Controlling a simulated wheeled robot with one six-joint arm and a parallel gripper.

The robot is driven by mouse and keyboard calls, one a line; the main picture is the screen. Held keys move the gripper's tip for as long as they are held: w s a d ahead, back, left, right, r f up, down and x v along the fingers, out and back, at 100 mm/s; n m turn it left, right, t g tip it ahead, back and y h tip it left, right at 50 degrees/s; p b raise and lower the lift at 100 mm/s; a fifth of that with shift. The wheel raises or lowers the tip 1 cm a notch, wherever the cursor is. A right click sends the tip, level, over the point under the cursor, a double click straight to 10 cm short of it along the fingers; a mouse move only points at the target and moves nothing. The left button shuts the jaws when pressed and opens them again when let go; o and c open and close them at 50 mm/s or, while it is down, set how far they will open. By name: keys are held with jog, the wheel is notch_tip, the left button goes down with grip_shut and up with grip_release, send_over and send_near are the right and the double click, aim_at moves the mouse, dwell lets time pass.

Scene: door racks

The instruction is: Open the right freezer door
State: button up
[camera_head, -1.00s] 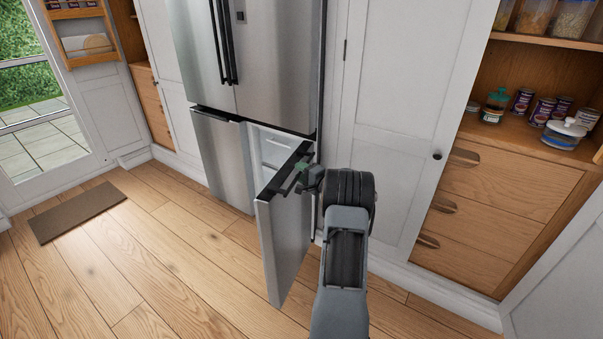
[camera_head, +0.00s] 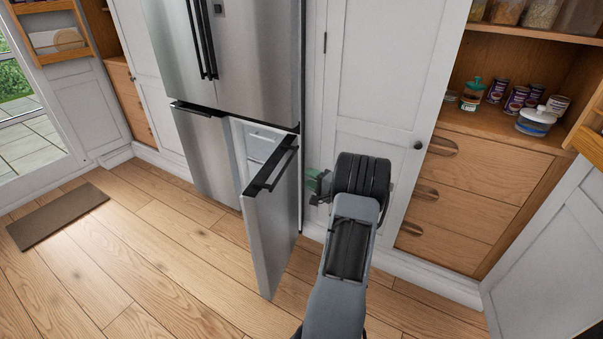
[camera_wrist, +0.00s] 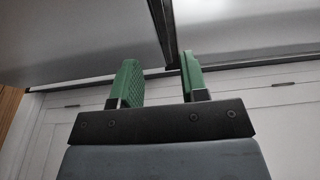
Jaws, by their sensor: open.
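The right freezer door (camera_head: 272,222) stands swung well out from the fridge, with its black bar handle (camera_head: 272,170) along its top edge. The freezer compartment with a white drawer (camera_head: 262,146) shows behind it. The left freezer door (camera_head: 206,155) is closed. My gripper (camera_head: 314,186) is just right of the open door, apart from the handle in the head view. In the wrist view my gripper (camera_wrist: 158,82) shows two green finger pads spread apart with nothing between them. A dark edge crosses beyond them.
The upper fridge doors (camera_head: 240,55) are closed. A white cupboard door (camera_head: 375,90) stands right of the fridge, beside my arm. Wooden drawers (camera_head: 465,190) and a shelf with cans (camera_head: 515,100) are farther right. The wooden floor (camera_head: 150,260) at left is clear apart from a brown mat (camera_head: 57,215).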

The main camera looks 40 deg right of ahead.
jog(key=shift+s+d, duration=0.1)
jog(key=shift+s, duration=0.8)
